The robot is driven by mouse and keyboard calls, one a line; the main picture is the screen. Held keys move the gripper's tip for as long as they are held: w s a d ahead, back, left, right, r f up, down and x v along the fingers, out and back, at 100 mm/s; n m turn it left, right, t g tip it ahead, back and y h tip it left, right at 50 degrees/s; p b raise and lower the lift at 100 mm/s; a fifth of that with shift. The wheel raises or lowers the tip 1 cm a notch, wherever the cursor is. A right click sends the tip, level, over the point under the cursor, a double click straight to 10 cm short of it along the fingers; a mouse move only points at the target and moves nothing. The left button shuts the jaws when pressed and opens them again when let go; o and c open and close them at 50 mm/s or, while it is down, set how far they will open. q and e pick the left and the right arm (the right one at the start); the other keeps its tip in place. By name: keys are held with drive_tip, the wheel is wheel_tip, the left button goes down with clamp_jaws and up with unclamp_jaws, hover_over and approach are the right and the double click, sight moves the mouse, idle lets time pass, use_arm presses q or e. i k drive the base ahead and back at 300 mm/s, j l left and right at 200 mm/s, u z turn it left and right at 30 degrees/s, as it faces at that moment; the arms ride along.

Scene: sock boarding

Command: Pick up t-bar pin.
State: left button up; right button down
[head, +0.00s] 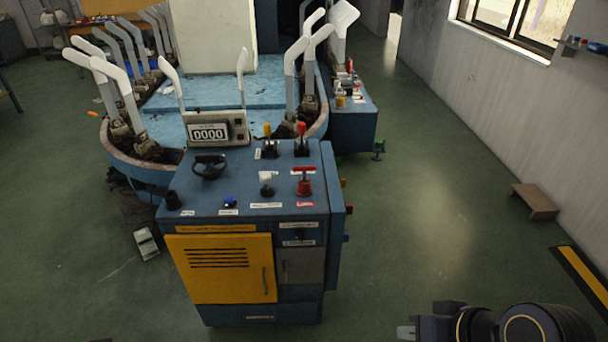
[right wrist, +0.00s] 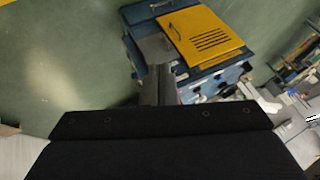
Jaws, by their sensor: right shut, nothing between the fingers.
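A red T-shaped handle (head: 304,182), which looks like the t-bar pin, stands upright on the right part of the blue console's top (head: 240,190). A white label and a red label lie by it. My right gripper (head: 406,332) is at the bottom edge of the head view, low and to the right of the console, well apart from the handle. In the right wrist view its fingers (right wrist: 158,84) are together and empty, with the console behind them. The handle cannot be made out in that view. My left gripper is not in view.
The console also carries a white-topped knob (head: 266,183), yellow and red levers, a black handle (head: 209,166) and a counter box (head: 216,129). Its yellow door (head: 222,285) is shut. Behind stands a machine with white foot forms. Floor to the right is clear up to a small brown step (head: 535,200).

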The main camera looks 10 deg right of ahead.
sight(304, 179)
drive_tip(key=u, duration=0.85)
drive_tip(key=i+l+u, duration=0.1)
drive_tip(key=l+u, duration=0.75)
drive_tip(key=u, duration=0.15)
drive_tip(key=k+l+u, duration=0.1)
drive_tip(key=l+u, duration=0.4)
drive_tip(key=k+l, duration=0.1)
drive_tip(key=l, duration=0.25)
drive_tip(key=k+l+u, duration=0.15)
drive_tip(key=l, duration=0.25)
drive_tip(key=k+l, duration=0.1)
drive_tip(key=l, duration=0.25)
drive_tip(key=k+l+u, duration=0.1)
drive_tip(key=l, duration=0.25)
drive_tip(key=k+l+u, duration=0.1)
drive_tip(key=l, duration=0.25)
drive_tip(key=k, duration=0.1)
